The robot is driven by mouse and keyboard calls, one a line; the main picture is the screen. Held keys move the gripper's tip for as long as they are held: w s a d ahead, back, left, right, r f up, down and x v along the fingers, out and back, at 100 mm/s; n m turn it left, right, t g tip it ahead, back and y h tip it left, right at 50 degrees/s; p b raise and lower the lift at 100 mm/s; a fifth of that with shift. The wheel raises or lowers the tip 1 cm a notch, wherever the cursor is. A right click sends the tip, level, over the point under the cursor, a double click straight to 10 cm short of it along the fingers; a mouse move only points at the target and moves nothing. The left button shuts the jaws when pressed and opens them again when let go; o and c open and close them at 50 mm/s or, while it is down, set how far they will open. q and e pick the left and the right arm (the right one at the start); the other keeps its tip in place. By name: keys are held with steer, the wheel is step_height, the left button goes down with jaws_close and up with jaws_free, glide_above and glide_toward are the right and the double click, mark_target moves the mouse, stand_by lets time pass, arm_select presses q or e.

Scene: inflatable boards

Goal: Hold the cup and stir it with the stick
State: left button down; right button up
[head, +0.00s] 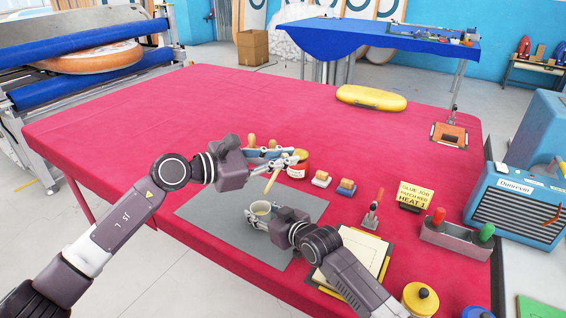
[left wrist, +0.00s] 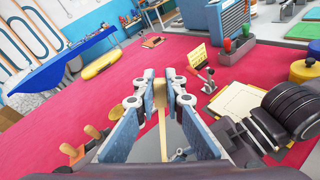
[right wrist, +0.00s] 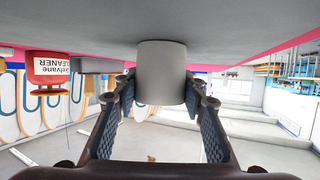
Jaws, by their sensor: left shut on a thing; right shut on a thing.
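A pale cup (head: 261,207) stands on the grey mat (head: 205,212) in the head view. My right gripper (head: 256,217) is shut on the cup from the side. The right wrist view shows the cup (right wrist: 162,72) upside down between both fingers (right wrist: 160,100). My left gripper (head: 288,160) is shut on a thin wooden stick (head: 271,181), which hangs down at a tilt, its lower end just above or at the cup's mouth. The left wrist view shows the stick (left wrist: 162,130) between the fingertips (left wrist: 160,95); the cup is mostly hidden there.
The left of the red table (head: 120,125) is clear.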

steer(key=o, duration=1.2)
steer(key=shift+o, duration=0.2)
steer(key=v, duration=1.2)
